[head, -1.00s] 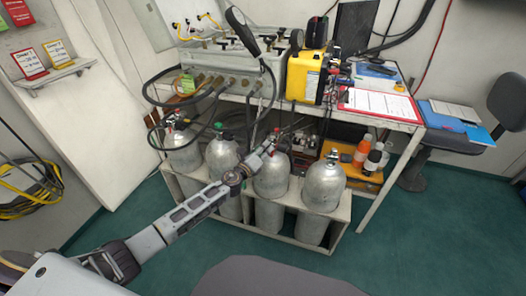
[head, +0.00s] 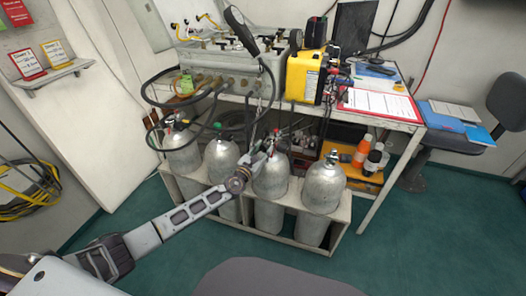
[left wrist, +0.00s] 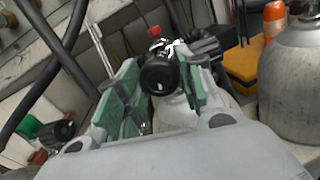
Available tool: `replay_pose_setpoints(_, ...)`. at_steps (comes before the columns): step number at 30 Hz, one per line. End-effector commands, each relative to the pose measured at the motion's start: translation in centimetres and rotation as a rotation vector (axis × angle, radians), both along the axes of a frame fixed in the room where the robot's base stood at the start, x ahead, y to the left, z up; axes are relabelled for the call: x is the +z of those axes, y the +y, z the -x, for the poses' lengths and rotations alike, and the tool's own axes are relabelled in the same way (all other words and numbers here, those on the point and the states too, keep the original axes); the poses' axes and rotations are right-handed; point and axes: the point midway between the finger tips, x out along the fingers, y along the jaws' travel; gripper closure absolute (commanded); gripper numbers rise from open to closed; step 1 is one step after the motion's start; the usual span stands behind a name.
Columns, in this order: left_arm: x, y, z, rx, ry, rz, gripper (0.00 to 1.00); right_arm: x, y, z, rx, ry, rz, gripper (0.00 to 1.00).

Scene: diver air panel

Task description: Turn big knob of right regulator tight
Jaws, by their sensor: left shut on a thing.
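My left gripper (head: 269,146) reaches in from the left to the top of the third gas cylinder (head: 271,178) in the rack. In the left wrist view its green-padded fingers (left wrist: 158,88) stand on either side of a round black knob (left wrist: 157,76) and are shut on it. A small red part (left wrist: 154,31) and metal fittings show just behind the knob. The regulator body is mostly hidden by the knob and fingers. Another regulator's black knob (left wrist: 58,132) shows at the lower left, apart from the gripper. My right gripper is not in view.
A fourth cylinder (head: 323,188) stands close to the right, and others stand to the left, in a low white rack (head: 341,222). Black hoses (head: 226,128) loop in front of the panel (head: 238,68) above. The table edge (head: 380,119) overhangs behind.

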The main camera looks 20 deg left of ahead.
Motion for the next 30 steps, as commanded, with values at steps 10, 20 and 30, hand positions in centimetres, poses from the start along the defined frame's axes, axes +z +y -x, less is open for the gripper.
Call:
replay_pose_setpoints(10,-0.7,0.2,0.2,-0.001,-0.086,-0.319,0.87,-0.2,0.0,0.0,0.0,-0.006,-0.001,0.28)
replay_pose_setpoints(20,-0.7,0.2,0.2,-0.002,-0.176,-0.62,0.86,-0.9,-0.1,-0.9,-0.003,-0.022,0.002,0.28)
replay_pose_setpoints(30,-0.8,0.2,0.2,-0.004,-0.265,-0.914,0.87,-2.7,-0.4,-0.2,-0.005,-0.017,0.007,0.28)
